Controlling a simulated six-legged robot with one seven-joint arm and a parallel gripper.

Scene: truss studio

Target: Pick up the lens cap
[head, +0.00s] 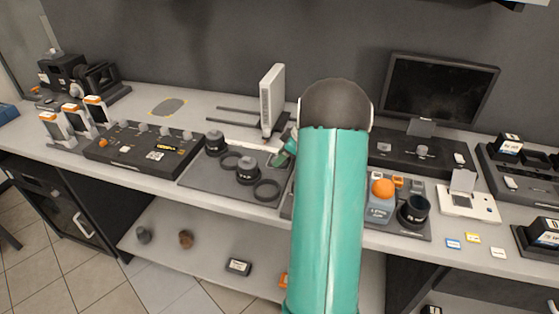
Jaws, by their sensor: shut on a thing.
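My gripper (279,157) shows only in small part, just left of my teal arm, over the back right of the dark grey mat (208,181). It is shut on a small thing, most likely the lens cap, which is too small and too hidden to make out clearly. On the mat stand two black lenses, one at the back left (215,142) and one nearer the middle (247,171). Two flat dark rings lie beside them, one behind (231,161) and one at the front right (267,190).
A white upright device (272,95) stands behind the mat. A black control panel (145,151) lies to the left. Right of my arm are an orange-topped bottle (381,201), a dark cup (414,211) and a monitor (440,90). My arm hides the bench's middle.

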